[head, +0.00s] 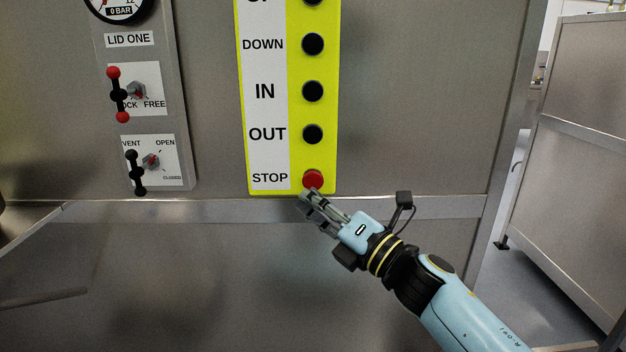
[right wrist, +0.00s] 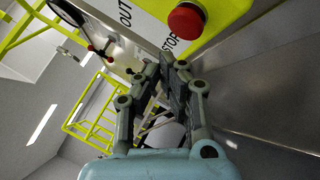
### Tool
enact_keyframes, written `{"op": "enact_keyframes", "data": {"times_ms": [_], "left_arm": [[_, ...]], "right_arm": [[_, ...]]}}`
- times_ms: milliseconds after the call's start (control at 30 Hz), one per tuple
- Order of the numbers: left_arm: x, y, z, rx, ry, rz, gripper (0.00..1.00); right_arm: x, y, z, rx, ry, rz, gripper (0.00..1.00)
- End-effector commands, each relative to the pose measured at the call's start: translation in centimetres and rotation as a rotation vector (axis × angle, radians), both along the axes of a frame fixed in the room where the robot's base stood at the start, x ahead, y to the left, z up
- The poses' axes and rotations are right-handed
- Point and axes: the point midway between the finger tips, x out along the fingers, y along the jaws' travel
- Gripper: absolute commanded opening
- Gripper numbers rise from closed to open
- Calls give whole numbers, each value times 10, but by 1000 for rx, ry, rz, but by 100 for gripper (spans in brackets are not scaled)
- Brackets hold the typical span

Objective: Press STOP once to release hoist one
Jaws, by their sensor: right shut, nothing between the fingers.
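The yellow button panel (head: 331,60) stands on the metal wall, with black buttons labelled DOWN, IN and OUT. The red STOP button (head: 313,178) is at its bottom. My right gripper (head: 306,198) is shut and empty, its fingertips just below the STOP button in the head view. In the right wrist view the shut fingers (right wrist: 170,62) point toward the panel, and the red STOP button (right wrist: 186,20) is just beyond and to the right of the tips. A gap shows there, and I cannot see contact. My left gripper is not in view.
A grey LID ONE panel (head: 186,110) with a gauge and two lever switches (head: 118,95) is left of the yellow panel. A metal ledge (head: 400,207) runs beneath the panels. A metal partition (head: 575,130) stands at the right.

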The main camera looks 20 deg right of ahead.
Motion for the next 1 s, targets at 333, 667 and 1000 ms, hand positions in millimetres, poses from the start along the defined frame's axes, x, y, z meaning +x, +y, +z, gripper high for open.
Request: {"op": "enact_keyframes", "data": {"times_ms": [333,667,1000], "left_arm": [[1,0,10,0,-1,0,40],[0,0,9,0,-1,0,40],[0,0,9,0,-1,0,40]], "right_arm": [[-29,8,1,0,0,0,0],[-31,9,0,-1,0,0,0],[-31,9,0,-1,0,0,0]]}}
